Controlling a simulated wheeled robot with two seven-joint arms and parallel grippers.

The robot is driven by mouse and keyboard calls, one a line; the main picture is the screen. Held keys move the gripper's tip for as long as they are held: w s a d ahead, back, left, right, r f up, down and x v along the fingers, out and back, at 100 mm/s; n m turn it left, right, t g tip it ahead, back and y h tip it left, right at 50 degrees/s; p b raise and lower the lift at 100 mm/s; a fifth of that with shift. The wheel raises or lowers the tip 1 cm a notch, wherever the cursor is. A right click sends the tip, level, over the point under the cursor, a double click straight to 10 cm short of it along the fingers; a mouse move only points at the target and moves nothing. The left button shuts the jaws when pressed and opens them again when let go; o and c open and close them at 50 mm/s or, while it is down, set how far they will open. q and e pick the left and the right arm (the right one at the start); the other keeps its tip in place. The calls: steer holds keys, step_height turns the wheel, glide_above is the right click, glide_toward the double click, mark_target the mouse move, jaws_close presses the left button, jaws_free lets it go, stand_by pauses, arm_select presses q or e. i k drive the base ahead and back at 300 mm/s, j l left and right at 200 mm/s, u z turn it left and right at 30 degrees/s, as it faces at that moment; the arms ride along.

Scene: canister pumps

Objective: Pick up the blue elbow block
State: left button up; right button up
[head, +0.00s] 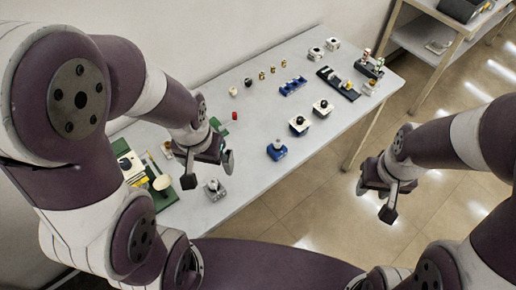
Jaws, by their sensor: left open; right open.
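A blue block with a dark round top (277,150) stands on the white table near its front edge. A longer blue piece (292,86) with pale spots on it lies farther back. I cannot tell from its shape which one is the elbow block. My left gripper (222,147) is open and empty over the left part of the table, to the left of the nearer blue block and apart from it. My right gripper (376,200) is open and empty over the floor, off the table's front right side.
The white table (250,125) holds several white blocks with black tops (323,108), small brass pieces (261,75), a red piece (235,116) and a dark tray (338,83). A green board (166,198) lies partly behind my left arm. A shelf (425,45) stands back right.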

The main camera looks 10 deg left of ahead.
mark_target(276, 155)
steer(key=i+l, duration=0.2)
steer(key=l, duration=0.15)
steer(key=i+l, duration=0.4)
steer(key=l, duration=0.25)
steer(key=i+l+u, duration=0.15)
steer(key=l+u, duration=0.25)
steer(key=i+l+u, duration=0.15)
steer(key=u, duration=0.25)
steer(key=l+u, duration=0.4)
steer(key=i+l, duration=0.05)
steer(key=l, duration=0.05)
